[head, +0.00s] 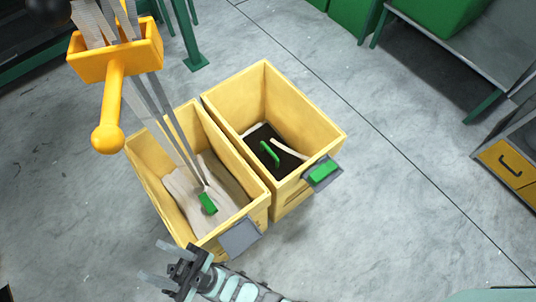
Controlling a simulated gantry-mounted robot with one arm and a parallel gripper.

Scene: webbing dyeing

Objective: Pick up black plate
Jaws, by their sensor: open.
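A black plate-like surface (290,163) lies inside the right yellow box, with a green handle (269,153) standing on it and pale strips at its edges. I cannot tell how thick it is. My gripper (150,261) is at the bottom of the head view, left of centre, in front of the left yellow box. It is open, its two grey fingers point left, and nothing shows between them. It is apart from the black surface, with the left box lying between them in the picture.
The left yellow box (152,182) holds pale webbing and a green block (208,203); grey strips run into it from a yellow guide (90,66). Grey plates are on both boxes' near ends, the right one (334,181) bearing a green block.

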